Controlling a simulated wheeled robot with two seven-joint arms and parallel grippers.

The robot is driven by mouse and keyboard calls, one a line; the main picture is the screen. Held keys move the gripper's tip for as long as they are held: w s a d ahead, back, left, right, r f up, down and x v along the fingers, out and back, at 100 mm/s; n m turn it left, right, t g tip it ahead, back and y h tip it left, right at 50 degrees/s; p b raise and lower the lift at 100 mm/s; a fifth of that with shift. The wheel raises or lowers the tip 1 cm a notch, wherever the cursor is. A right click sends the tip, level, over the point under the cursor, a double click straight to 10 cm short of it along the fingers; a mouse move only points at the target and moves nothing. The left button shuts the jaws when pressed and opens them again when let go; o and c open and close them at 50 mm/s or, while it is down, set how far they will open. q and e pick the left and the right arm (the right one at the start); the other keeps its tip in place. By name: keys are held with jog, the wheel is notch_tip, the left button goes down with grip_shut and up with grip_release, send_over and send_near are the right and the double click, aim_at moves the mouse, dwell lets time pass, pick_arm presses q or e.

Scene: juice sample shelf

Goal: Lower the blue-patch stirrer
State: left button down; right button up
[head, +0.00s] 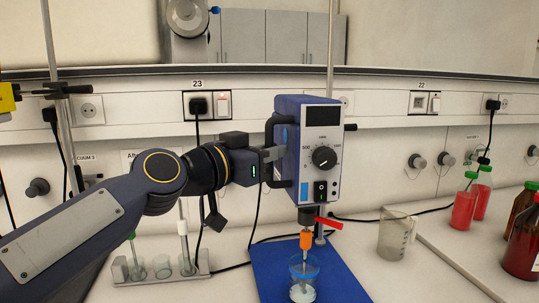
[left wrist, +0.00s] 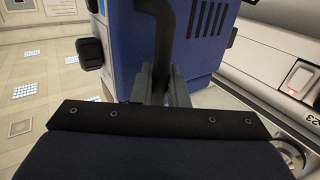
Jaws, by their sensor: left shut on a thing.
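The stirrer (head: 307,150) is a blue box with a pale front, a dial and a switch, mounted at a vertical rod. A light blue patch shows on its left side. In the left wrist view its blue housing (left wrist: 205,50) fills the top. My left gripper (head: 272,154) is shut on the stirrer's dark side handle (head: 271,135); the handle also shows between the fingers in the left wrist view (left wrist: 170,35). Below the stirrer, an orange piece (head: 306,240) on the shaft sits just above or in a clear beaker (head: 304,279). My right gripper is not in view.
The beaker stands on a blue mat (head: 345,284). A red-handled clamp (head: 328,223) is under the stirrer. A clear jug (head: 395,235) stands right of the mat, with red bottles (head: 464,208) farther right. A tube rack (head: 160,275) is at left.

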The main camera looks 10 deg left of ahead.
pick_arm(q)
jog(key=shift+w+d+f, duration=0.1)
jog(key=shift+f, duration=0.4)
jog(key=c, duration=1.8)
grip_release()
jog(key=shift+r, duration=0.15)
jog(key=shift+s+a, duration=0.25)
jog(key=shift+s, duration=0.05)
jog(key=b+v, duration=0.2)
jog(key=v, duration=0.5)
jog(key=shift+a, duration=0.1)
